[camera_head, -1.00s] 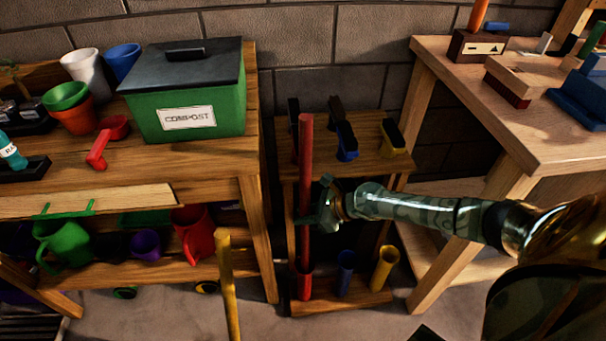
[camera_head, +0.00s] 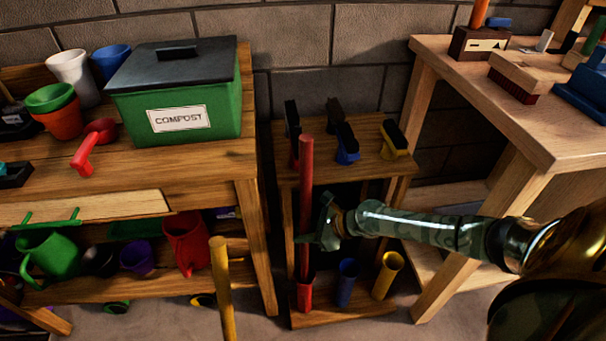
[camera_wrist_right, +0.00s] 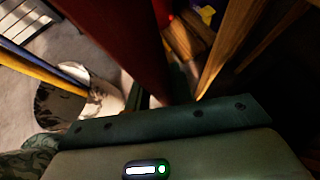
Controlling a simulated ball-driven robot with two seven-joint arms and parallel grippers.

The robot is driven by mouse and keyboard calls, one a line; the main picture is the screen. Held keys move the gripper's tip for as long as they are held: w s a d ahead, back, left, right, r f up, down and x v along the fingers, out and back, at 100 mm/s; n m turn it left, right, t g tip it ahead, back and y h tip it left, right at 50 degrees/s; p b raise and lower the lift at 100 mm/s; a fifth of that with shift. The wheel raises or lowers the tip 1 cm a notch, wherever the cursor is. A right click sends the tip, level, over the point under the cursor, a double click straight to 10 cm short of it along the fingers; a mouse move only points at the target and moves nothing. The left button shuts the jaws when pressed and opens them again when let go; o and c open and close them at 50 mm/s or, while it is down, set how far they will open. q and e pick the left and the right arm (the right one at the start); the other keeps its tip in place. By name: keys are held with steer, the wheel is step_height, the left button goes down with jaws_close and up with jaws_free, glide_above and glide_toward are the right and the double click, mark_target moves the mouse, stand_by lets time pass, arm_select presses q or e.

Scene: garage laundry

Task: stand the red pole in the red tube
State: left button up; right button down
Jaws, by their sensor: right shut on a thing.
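The red pole (camera_head: 306,190) stands upright at the left side of a small wooden rack in the head view. My right gripper (camera_head: 308,238) is shut on it at about mid-height, coming in from the right. The red tube (camera_head: 305,297) is on the rack's low shelf, directly under the pole. The pole's lower end is hidden at the tube's mouth and looks to be inside it; how deep, I cannot tell. In the right wrist view the pole (camera_wrist_right: 135,40) is a large dark red shape close up. My left gripper is not in view.
A blue tube (camera_head: 347,283) and a yellow tube (camera_head: 388,275) stand right of the red one. A yellow pole (camera_head: 222,290) rises in front. Brushes sit on the rack top (camera_head: 365,165). Workbenches with a compost bin (camera_head: 180,105) and wooden blocks flank the rack.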

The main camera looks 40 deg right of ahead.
steer(key=shift+f+b, duration=0.3)
steer(key=shift+f, duration=0.3)
steer(key=c, duration=1.1)
jaws_free()
steer(key=shift+r, duration=0.2)
arm_select(q)
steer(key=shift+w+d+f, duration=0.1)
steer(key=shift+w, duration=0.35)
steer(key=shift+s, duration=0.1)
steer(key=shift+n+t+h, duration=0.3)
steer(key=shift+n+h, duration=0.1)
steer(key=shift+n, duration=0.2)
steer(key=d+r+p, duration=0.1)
steer(key=p, duration=0.1)
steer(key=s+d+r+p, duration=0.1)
steer(key=p, duration=0.1)
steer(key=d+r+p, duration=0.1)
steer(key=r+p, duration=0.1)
steer(key=p, duration=0.1)
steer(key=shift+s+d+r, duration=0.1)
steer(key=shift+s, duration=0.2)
arm_select(e)
steer(key=v, duration=1.6)
steer(key=shift+s+d, duration=0.1)
steer(key=shift+s, duration=0.05)
